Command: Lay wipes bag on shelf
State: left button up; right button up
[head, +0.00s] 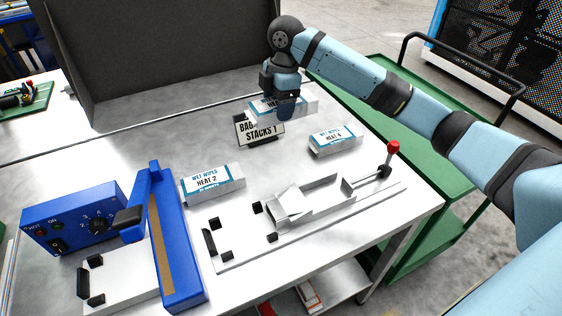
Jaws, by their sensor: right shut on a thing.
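My right gripper (287,112) comes down at the back of the white table and is shut on a white and blue wet wipes bag (304,105). The gripper hides part of this bag's label, and whether the bag touches the table cannot be told. A second bag, marked HEAT 4 (333,140), lies to the right, and one marked HEAT 2 (211,184) lies nearer the front left. A low shelf (342,275) shows under the table's front edge, with a red and white pack (308,296) on it. My left gripper is out of view.
A BAG STACKS 1 sign (260,131) stands just in front of the gripper. A blue sealer (172,240) with a control box (75,220) is at front left. A white fixture with a red-knobbed lever (393,148) is at front right. A green cart (410,150) stands behind.

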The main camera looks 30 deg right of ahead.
aim_at(277, 167)
notch_tip(277, 167, down, 18)
jog(key=shift+r+b, duration=0.2)
jog(key=shift+b, duration=0.3)
jog(key=o, duration=0.9)
jog(key=shift+f, duration=0.15)
jog(key=shift+o, duration=0.2)
notch_tip(277, 167, up, 12)
jog(key=d, duration=0.1)
jog(key=shift+d+p, duration=0.25)
jog(key=shift+p, duration=0.1)
jog(key=shift+s, duration=0.1)
